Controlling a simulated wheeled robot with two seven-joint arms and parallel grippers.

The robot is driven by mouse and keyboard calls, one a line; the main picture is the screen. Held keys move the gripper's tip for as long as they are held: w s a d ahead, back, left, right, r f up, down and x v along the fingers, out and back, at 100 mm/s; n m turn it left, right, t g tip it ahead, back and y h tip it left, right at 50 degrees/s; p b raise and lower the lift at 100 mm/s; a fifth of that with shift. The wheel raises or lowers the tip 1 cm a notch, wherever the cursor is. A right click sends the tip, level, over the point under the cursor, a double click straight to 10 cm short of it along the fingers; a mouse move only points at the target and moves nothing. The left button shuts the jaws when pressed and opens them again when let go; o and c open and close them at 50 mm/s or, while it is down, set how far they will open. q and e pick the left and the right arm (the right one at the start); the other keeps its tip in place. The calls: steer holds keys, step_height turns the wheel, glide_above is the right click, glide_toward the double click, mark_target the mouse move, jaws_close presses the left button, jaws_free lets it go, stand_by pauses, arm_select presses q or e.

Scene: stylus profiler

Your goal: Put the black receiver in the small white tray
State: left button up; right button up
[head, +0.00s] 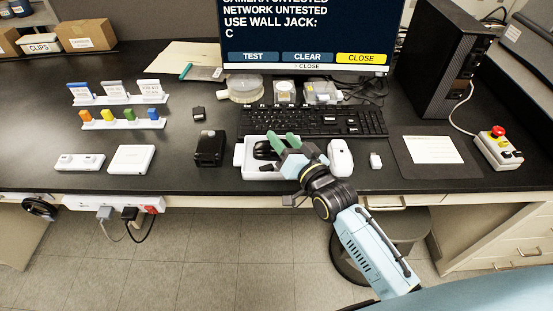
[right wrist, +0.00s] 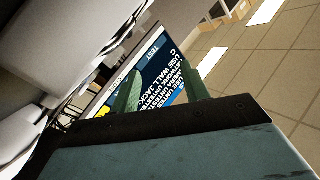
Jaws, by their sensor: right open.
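A white tray (head: 241,160) lies in front of the keyboard, with black items in it, one larger (head: 264,150) and one small near its front edge. My right gripper (head: 283,142) is over the tray's right part and hides some of it. Its two green fingers stand apart with nothing between them; they also show apart in the right wrist view (right wrist: 161,95), with the monitor behind. I cannot tell for certain which black item is the receiver. My left gripper is out of view.
The keyboard (head: 318,121) and monitor (head: 305,57) are behind the tray. A white mouse (head: 340,157) and small white block (head: 376,161) lie to its right. White boxes (head: 131,159) and holders with coloured pieces (head: 123,124) are at the left. The desk's front edge is close.

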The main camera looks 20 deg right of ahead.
steer(key=v, duration=1.2)
steer(key=shift+s, duration=0.4)
